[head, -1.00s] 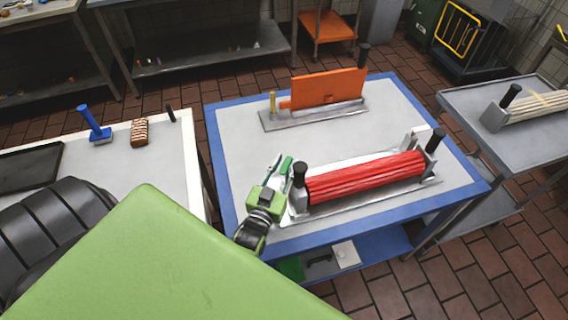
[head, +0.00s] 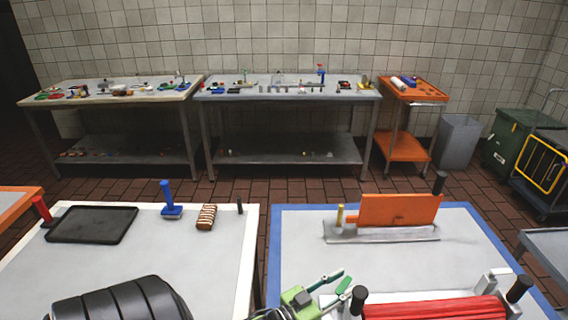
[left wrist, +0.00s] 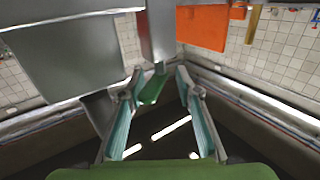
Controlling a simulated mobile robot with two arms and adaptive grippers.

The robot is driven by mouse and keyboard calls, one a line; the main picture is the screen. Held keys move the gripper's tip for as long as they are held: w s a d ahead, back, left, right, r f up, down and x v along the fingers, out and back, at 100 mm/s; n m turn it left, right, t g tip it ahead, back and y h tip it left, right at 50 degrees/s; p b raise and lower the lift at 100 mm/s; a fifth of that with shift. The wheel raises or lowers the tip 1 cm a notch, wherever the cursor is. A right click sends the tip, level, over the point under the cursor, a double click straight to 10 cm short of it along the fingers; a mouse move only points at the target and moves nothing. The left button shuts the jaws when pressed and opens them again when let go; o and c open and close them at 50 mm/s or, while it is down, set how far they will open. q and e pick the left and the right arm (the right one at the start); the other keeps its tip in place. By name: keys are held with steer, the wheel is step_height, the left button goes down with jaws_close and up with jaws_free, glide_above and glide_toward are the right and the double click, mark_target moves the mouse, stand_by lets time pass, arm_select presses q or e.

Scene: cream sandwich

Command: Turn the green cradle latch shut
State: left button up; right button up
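The green latch (head: 343,285) is a small flat green tab beside the black-knobbed left end post (head: 358,300) of the cradle holding red rods (head: 435,310). My left gripper (head: 332,290) has a green body and teal finger pads, and is at that left end. In the left wrist view, the fingers (left wrist: 158,82) are spread apart, with the green latch (left wrist: 153,88) between their tips below a grey post (left wrist: 158,30). I cannot tell whether either finger touches it. The cradle's front is cut off by the head view's lower edge. My right gripper is not in view.
An orange panel (head: 398,210) stands in a grey holder behind the cradle on the blue-edged table (head: 290,235). The left table holds a black tray (head: 92,224), a blue-handled tool (head: 170,200) and a brown brush (head: 206,217). The blue-edged table's left part is clear.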

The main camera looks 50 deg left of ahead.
arm_select(q)
steer(key=m+h+b, duration=0.2)
steer(key=h, duration=0.1)
steer(key=shift+a+f+g, duration=0.2)
steer(key=shift+a+g, duration=0.1)
steer(key=m+g+h+b, duration=0.1)
steer(key=h+b, duration=0.1)
steer(key=m+g+h+b, duration=0.1)
steer(key=m+h+b, duration=0.1)
steer(key=b, duration=0.1)
steer(key=a+m+g+h+b, duration=0.1)
steer(key=h+b, duration=0.1)
steer(key=shift+w+f+m, duration=0.1)
steer(key=shift+w+m, duration=0.2)
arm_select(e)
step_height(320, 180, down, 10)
arm_select(q)
steer(key=v, duration=1.4)
steer(key=s+d+r+y+p, duration=0.1)
steer(key=s+d+r+p, duration=0.4)
steer(key=r+p, duration=0.4)
steer(key=shift+s+d+n, duration=0.3)
steer(key=shift+s+n, duration=0.1)
steer(key=shift+s, duration=0.25)
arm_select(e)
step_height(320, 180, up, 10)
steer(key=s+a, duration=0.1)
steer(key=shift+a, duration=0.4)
arm_select(q)
steer(key=shift+f, duration=0.1)
